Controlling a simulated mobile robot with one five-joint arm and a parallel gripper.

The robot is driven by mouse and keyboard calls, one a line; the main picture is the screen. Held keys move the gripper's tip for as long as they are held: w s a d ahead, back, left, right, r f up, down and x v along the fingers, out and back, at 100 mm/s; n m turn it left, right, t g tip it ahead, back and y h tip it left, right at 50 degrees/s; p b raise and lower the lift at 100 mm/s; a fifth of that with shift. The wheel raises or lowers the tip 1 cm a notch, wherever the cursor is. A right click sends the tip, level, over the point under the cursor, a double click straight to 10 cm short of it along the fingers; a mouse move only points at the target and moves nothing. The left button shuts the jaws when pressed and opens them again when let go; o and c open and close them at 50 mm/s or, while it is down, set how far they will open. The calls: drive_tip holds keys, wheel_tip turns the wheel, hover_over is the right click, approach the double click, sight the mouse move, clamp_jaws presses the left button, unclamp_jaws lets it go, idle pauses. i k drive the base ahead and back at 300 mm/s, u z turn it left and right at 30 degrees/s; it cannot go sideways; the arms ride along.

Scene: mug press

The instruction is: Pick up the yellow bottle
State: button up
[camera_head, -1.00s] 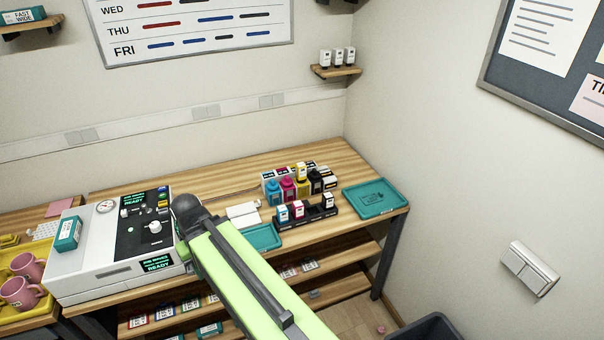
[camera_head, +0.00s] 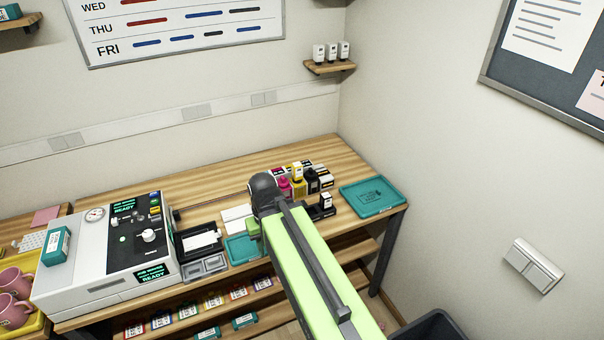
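The yellow bottle (camera_head: 298,187) stands at the back right of the wooden bench, in a group with a magenta bottle (camera_head: 284,186) and a black bottle (camera_head: 312,182). A white and yellow box shows directly above it in the picture, and its lower part is partly covered. My green arm reaches in from the lower right, and its dark rounded end is just left of the bottles. The cyan bottle is hidden behind the arm's end.
A white press (camera_head: 105,255) stands on the left of the bench. A teal tray (camera_head: 372,197) lies at the right end, and another teal tray (camera_head: 241,249) lies left of my arm. A small black holder (camera_head: 322,212) sits in front of the bottles. The back strip of bench is clear.

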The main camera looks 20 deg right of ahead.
sight(297, 168)
drive_tip(key=u, duration=0.25)
drive_tip(key=i, duration=0.4)
drive_tip(key=u, duration=0.5)
